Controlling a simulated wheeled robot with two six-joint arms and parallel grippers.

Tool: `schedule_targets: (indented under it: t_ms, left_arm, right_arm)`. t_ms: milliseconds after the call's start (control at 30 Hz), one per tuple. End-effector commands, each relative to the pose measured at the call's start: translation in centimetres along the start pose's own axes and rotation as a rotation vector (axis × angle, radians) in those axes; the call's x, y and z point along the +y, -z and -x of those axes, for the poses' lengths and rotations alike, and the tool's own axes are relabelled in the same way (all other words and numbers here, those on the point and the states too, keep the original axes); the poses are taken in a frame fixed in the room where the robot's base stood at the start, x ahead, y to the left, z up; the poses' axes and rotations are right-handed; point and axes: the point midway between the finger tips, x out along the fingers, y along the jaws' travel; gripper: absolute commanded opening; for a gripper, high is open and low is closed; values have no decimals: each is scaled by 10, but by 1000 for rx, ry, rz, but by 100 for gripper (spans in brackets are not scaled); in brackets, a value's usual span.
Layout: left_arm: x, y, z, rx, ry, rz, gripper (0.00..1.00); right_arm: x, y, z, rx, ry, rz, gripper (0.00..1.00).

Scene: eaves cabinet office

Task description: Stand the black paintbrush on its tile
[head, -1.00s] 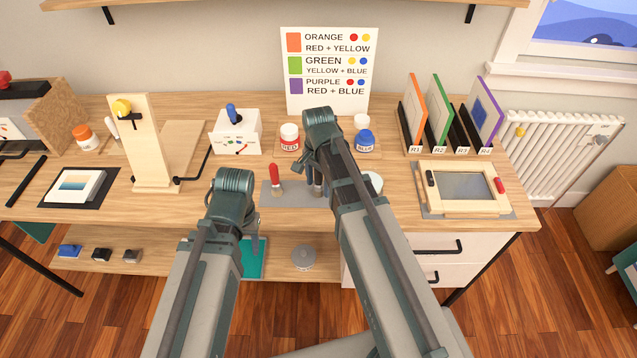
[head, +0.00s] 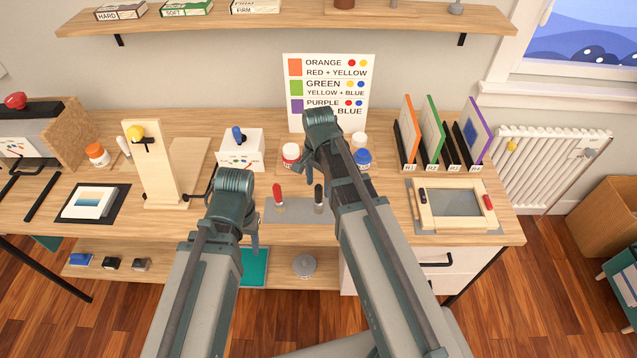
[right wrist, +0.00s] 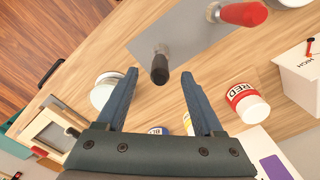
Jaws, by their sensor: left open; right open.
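The black paintbrush (head: 319,196) stands upright, handle up, near the right end of a grey tile (head: 297,213); it also shows in the right wrist view (right wrist: 160,68). A red-handled paintbrush (head: 278,194) stands to its left on the same grey surface. My right gripper (right wrist: 159,76) is open and empty, its fingertips apart from the black handle, which shows beyond the gap between them. In the head view its wrist hides much of it. My left gripper (head: 255,235) is open and hangs low near the table's front edge, left of the brushes.
Red (head: 291,155) and blue (head: 362,159) paint jars stand behind the brushes. A white box (head: 240,150) and wooden stand (head: 150,165) are to the left. A framed screen (head: 455,203) and upright coloured panels (head: 433,130) are to the right.

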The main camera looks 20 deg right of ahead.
Motion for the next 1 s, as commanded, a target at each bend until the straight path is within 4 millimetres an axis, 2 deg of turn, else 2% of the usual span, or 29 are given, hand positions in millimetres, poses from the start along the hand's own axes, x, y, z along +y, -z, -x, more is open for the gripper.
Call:
schedule_targets:
  t_ms: [33,200,467,567,800,900,1000]
  left_arm:
    - [-2,-1,16,0,0,0,55]
    - [-3,-2,34,0,0,0,55]
    - [-4,-2,38,0,0,0,55]
    - [-4,-2,37,0,0,0,55]
    - [-4,-2,37,0,0,0,55]
    - [-4,-2,37,0,0,0,55]
    - [-4,-2,38,0,0,0,55]
  right_arm:
    - [0,0,16,0,0,0,69]
    - [0,0,35,0,0,0,69]
    - [1,-2,38,0,-1,11,69]
    - [6,-22,38,4,-10,130,69]
    - [39,-113,38,18,-66,803,69]
    - [52,-139,38,19,-89,1047,69]
    - [61,-156,39,18,-107,1220,69]
